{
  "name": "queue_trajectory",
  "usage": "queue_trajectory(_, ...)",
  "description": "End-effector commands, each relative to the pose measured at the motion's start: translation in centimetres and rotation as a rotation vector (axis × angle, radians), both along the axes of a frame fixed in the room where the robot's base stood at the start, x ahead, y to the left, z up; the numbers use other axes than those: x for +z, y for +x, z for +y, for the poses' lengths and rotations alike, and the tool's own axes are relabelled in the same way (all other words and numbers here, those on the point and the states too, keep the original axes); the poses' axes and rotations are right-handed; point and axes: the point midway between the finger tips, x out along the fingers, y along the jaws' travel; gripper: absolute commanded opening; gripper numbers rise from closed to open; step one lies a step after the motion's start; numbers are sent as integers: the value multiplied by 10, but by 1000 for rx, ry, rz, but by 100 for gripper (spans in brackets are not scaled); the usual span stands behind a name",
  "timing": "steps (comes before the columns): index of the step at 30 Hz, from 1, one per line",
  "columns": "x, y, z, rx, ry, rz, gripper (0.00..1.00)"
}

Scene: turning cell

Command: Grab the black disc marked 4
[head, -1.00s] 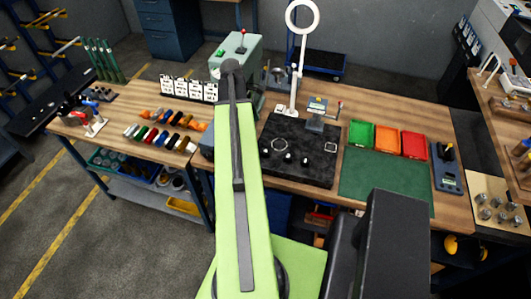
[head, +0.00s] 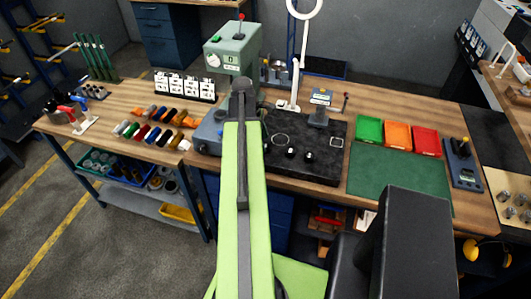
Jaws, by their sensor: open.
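I cannot make out a black disc marked 4 at this size. Several small black pieces with pale tops, such as one black piece (head: 308,157), stand on the black plate (head: 300,174) in the middle of the bench. No number on them is readable. My green arm reaches up the middle of the head view and covers part of the bench and the plate's left side. My gripper is not visible; the arm ends in a dark joint in front of the grey-green machine.
The wooden bench (head: 285,183) bears the grey-green machine (head: 232,52), a ring lamp (head: 296,75), a green bin (head: 369,130), an orange bin (head: 398,136), a red bin (head: 426,141) and a green mat (head: 400,178). Colored rolls and white cards (head: 185,86) stand left. Floor is clear at lower left.

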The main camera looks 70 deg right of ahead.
Motion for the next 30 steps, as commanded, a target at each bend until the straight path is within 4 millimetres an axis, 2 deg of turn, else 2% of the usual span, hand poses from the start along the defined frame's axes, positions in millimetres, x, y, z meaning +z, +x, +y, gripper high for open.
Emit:
queue_trajectory(1,-18,-3,0,-1,0,0,65)
queue_trajectory(2,-20,-4,-1,0,0,0,65)
queue_trajectory(10,-18,-5,-1,0,0,0,64)
queue_trajectory(24,-18,-4,-1,1,0,0,2)
queue_trajectory(30,-18,-4,-1,1,0,0,0)
